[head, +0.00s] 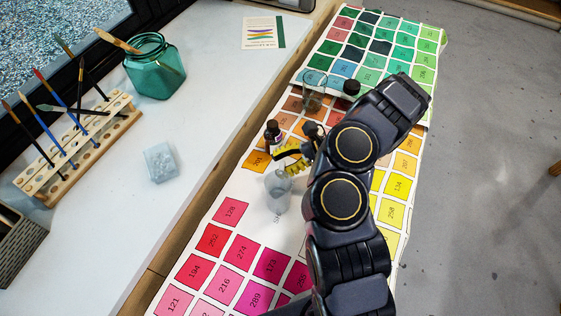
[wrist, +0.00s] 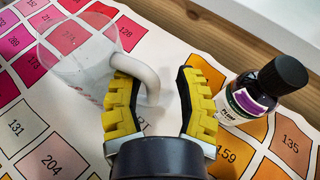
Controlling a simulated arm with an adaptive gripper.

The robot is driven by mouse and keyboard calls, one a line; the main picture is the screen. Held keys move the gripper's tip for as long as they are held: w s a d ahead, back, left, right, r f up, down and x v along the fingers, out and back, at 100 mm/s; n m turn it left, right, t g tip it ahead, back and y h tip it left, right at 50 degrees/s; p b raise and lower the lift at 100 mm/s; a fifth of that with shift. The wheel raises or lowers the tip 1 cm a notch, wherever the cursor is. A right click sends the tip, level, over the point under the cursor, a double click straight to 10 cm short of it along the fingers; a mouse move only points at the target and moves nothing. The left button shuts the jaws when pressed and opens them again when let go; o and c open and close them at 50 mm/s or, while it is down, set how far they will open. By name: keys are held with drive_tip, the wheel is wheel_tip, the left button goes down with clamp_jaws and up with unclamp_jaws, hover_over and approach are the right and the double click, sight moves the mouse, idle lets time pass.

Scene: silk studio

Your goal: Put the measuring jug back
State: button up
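The measuring jug (head: 278,192) is clear with a pale, cloudy look and stands on the printed colour-chart cloth. In the wrist view the jug (wrist: 75,55) is at upper left, with its white curved handle (wrist: 152,78) toward me. My gripper (head: 290,160) has yellow ribbed pads and is at the jug's handle side. In the wrist view my gripper (wrist: 160,100) is open, the handle's end between its fingers. The handle is close to the left finger, with a clear gap to the right finger. I cannot tell whether the left finger touches it.
A dark labelled bottle (wrist: 262,92) stands close beside my right finger; it also shows in the head view (head: 273,133). A clear glass (head: 314,88) and another black-capped bottle (head: 351,88) stand farther back. A brush rack (head: 85,150), green jar (head: 154,68) and pale block (head: 160,163) are on the sill.

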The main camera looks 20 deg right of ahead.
drive_tip(key=v, duration=1)
drive_tip(key=s+a+r+n+g+h, duration=0.25)
drive_tip(key=a+r+n+g, duration=0.35)
drive_tip(key=a+r+n, duration=0.9)
drive_tip(key=s+a+r+n+h, duration=0.35)
drive_tip(key=s+r+h, duration=0.3)
drive_tip(key=s, duration=0.45)
drive_tip(key=s+d+n+t+h, duration=0.1)
drive_tip(key=s+d+h, duration=0.3)
drive_tip(key=s, duration=0.5)
drive_tip(key=shift+s+d+f+n+t+h, duration=0.25)
drive_tip(key=shift+f+n+t+h, duration=0.1)
drive_tip(key=shift+t, duration=0.25)
